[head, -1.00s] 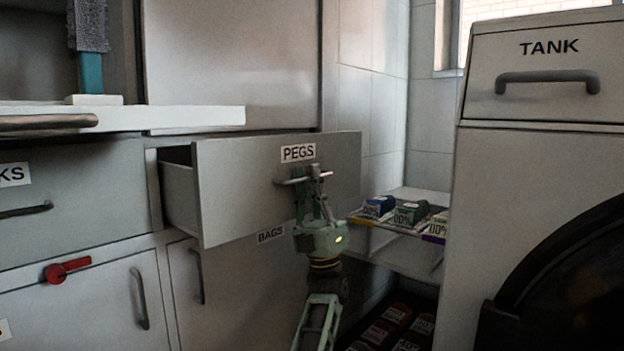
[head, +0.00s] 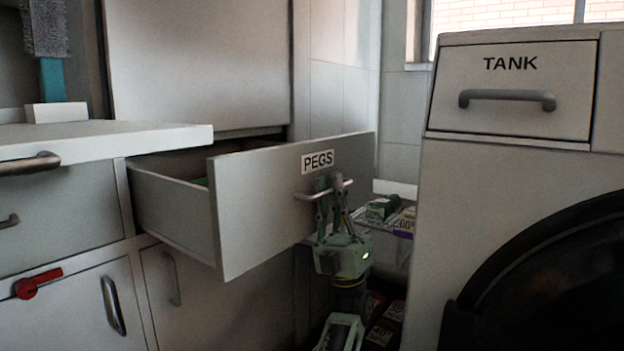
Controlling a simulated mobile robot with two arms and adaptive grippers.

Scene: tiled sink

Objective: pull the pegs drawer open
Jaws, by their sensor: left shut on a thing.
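The grey drawer labelled PEGS (head: 262,215) stands well out from its cabinet, its side wall and part of its inside showing. Something green shows just inside behind its front panel. Its bar handle (head: 343,186) sits below the label. My left gripper (head: 327,190) is shut on this handle, its fingers pointing up and its wrist below. My right gripper does not show.
A white washer with a TANK drawer (head: 514,95) stands close at the right. A shelf with small boxes (head: 382,208) is behind my gripper. A white counter (head: 100,138) is at the left, above a cupboard door with a red catch (head: 38,283).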

